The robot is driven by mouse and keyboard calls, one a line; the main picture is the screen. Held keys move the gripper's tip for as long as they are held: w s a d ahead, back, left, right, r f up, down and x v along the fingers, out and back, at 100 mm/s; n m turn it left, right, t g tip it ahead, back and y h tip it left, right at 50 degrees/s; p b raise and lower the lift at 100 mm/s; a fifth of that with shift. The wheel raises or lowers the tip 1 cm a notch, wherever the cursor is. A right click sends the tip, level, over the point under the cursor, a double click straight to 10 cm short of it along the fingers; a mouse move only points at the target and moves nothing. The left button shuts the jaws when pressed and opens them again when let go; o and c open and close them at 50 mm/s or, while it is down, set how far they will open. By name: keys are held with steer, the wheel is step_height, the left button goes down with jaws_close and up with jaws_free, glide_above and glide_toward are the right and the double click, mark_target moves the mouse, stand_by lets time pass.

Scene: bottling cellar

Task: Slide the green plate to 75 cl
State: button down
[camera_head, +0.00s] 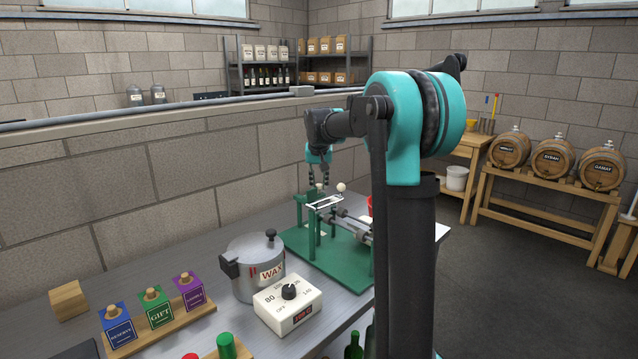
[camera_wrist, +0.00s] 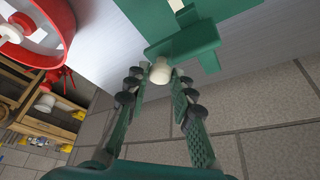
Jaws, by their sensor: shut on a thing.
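The green plate (camera_wrist: 190,42) shows in the wrist view, with a small white knob (camera_wrist: 160,71) at its near edge. My gripper (camera_wrist: 161,76) has its two fingertips on either side of this knob and is shut on it. In the head view my gripper (camera_head: 319,184) reaches down to the top of a green bench machine (camera_head: 325,258). A pale scale strip (camera_head: 325,201) lies on top of the machine, close to my fingertips. Its marks, including any 75 cl, are too small to read. My arm hides the machine's right side.
A steel wax pot (camera_head: 255,277) and a white dial box (camera_head: 288,303) stand left of the machine. Blue, green and purple labelled blocks (camera_head: 154,309) sit on a wooden rack. A red wheel (camera_wrist: 38,32) is at upper left in the wrist view. A block wall runs behind the bench.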

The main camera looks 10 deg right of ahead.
steer(key=w+a, duration=0.3)
steer(key=w, duration=0.2)
steer(key=shift+a, duration=0.35)
steer(key=shift+r, duration=0.1)
steer(key=c, duration=1.3)
jaws_free()
steer(key=shift+w, duration=0.1)
steer(key=v, duration=1.2)
steer(key=shift+a, duration=0.1)
